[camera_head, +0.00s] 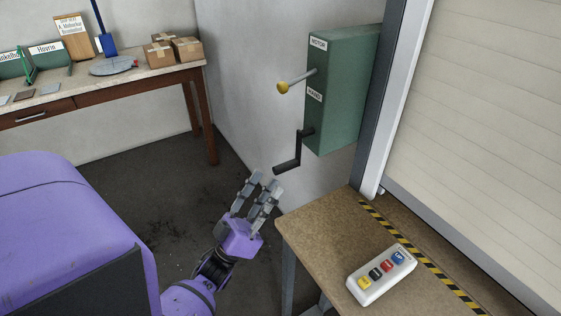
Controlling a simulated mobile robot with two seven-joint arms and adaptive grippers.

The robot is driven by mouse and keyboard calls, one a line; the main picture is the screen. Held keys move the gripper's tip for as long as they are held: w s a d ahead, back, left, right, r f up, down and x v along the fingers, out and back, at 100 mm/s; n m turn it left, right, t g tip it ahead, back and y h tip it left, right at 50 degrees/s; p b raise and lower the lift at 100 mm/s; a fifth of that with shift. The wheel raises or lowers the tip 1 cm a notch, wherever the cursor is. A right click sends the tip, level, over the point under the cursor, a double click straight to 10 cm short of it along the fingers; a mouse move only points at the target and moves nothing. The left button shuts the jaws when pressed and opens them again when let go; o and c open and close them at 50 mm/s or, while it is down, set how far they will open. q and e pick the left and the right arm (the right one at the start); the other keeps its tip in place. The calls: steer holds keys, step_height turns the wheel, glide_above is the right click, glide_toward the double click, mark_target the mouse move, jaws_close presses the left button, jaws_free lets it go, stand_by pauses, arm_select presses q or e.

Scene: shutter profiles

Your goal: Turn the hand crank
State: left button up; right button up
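The hand crank (299,147) is a dark bent arm on the lower left side of a green box (345,92) on the wall. Its arm hangs down and its grip points left. Above it, a grey lever with a yellow knob (283,88) sticks out of the box between a MOTOR label and a HAND label, nearer HAND. My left gripper (265,182) is below and left of the crank, fingers pointing up, apart from it. Its fingers look spread, with nothing between them. My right gripper is not in view.
A brown table (318,232) with a hazard-striped edge and a white button box (381,275) stands right of my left gripper. A pale shutter (480,120) fills the right. A workbench (110,92) with cardboard boxes (172,50) is at the back left. The floor between is clear.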

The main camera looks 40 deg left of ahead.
mark_target(282, 168)
arm_select(q)
steer(key=x, duration=0.2)
steer(key=p+x, duration=0.1)
steer(key=shift+s+d+r, duration=0.1)
steer(key=shift+d+r, duration=0.05)
steer(key=shift+r, duration=0.3)
steer(key=shift+p+x, duration=0.35)
steer(key=shift+x, duration=0.8)
steer(key=shift+w, duration=0.5)
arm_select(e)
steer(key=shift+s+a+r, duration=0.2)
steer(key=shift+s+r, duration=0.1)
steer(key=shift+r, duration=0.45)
arm_select(q)
steer(key=shift+c, duration=0.2)
steer(key=c, duration=0.9)
jaws_close()
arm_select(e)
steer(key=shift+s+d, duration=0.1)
